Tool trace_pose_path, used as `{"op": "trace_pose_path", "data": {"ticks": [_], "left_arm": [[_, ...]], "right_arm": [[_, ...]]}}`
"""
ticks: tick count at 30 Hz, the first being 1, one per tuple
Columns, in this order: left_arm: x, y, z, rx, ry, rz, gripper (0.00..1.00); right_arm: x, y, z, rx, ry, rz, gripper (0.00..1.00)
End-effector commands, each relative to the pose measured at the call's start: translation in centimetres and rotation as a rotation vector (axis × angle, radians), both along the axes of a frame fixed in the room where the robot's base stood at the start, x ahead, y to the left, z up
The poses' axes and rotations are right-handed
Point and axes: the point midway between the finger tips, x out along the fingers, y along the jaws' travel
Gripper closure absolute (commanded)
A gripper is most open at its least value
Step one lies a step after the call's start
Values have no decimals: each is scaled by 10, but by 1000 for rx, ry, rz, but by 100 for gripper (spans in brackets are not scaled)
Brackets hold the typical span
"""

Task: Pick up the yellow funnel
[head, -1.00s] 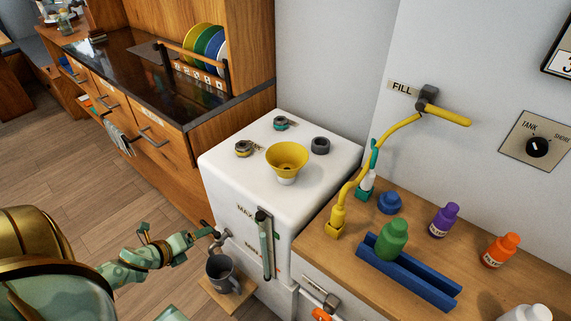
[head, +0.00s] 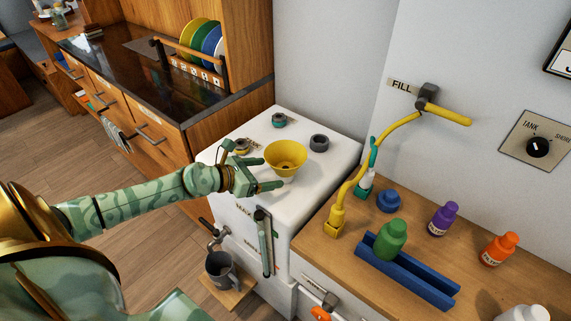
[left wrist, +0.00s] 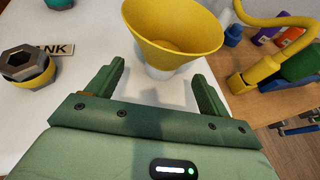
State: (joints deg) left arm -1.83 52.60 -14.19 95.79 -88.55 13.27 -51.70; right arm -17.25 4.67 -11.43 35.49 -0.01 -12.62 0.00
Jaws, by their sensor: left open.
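The yellow funnel (head: 286,155) stands upright, wide mouth up, on top of the white tank (head: 318,181), with a short pale neck under it. It also shows in the left wrist view (left wrist: 172,30), just beyond the fingertips. My left gripper (head: 271,166) is open and empty at the funnel's left side, over the tank's top. In the left wrist view its two fingers (left wrist: 160,78) point toward the funnel, with the pale neck ahead between them. I cannot tell whether a finger touches it. My right gripper is not in view.
A dark ring (head: 319,143) and a teal-and-grey cap (head: 279,120) stand on the tank near the funnel. A yellow hose (head: 375,150) rises to the right. A grey mug (head: 219,266) sits low in front. Bottles and a blue rack (head: 405,270) occupy the wooden counter.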

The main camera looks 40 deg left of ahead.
Motion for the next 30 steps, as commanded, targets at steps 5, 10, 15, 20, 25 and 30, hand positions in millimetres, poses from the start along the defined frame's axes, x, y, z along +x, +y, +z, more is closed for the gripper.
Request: {"op": "trace_pose_path", "data": {"ticks": [5,10,15,20,25,30], "left_arm": [[17,-9,-4,-2,-5,0,20],[40,-20,-16,-2,-1,2,20],[46,-23,-19,0,0,0,20],[46,-23,-18,0,0,0,26],[46,-23,-18,0,0,0,67],[46,-23,-18,0,-1,0,71]], "right_arm": [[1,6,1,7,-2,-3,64],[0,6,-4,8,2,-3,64],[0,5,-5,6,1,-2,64],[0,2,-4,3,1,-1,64],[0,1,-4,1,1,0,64],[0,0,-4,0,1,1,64]]}}
